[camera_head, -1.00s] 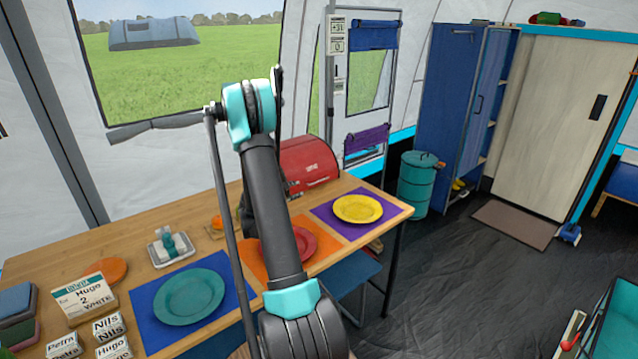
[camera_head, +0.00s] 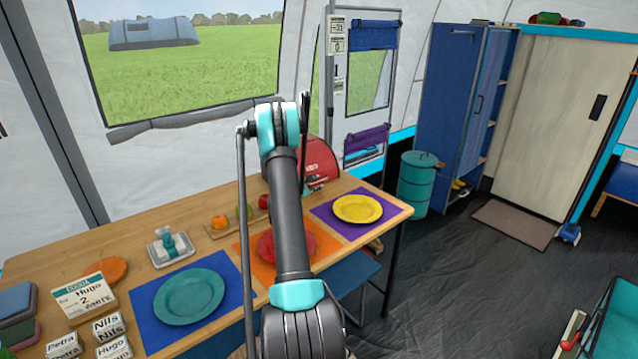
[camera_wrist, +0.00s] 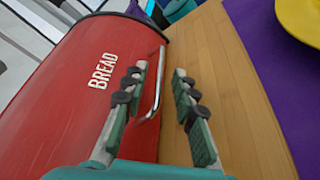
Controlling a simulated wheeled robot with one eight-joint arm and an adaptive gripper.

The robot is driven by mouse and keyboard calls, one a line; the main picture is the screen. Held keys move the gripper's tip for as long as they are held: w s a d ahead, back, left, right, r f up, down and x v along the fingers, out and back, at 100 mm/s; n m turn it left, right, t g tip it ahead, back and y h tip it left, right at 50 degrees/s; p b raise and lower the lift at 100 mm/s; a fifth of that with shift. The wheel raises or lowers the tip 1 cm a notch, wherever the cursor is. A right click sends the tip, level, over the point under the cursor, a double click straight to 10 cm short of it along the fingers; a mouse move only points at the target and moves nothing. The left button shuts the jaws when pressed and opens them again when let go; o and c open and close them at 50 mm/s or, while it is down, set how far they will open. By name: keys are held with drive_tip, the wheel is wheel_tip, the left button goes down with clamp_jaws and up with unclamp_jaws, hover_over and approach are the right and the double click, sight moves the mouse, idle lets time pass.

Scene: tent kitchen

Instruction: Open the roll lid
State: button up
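The red bread box (camera_head: 317,165) with a rounded roll lid stands at the back right of the wooden table, partly hidden behind my arm in the head view. In the wrist view the lid (camera_wrist: 75,90) reads "BREAD" and looks closed. Its thin metal handle (camera_wrist: 158,82) runs along the lid's front edge. My gripper (camera_wrist: 157,88) is open, with one finger over the lid side and the other over the table side. The handle lies between the fingers in the picture; I cannot tell how deep it sits.
A yellow plate (camera_head: 358,208) on a purple mat lies right of the box. A red plate (camera_head: 301,244) and teal plate (camera_head: 189,297) lie nearer. A board with fruit (camera_head: 219,223) is left of my arm. The table (camera_head: 100,240) ends at the right.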

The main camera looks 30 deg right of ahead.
drive_tip(key=shift+x, duration=1.4)
drive_tip(key=shift+c, duration=0.2)
clamp_jaws()
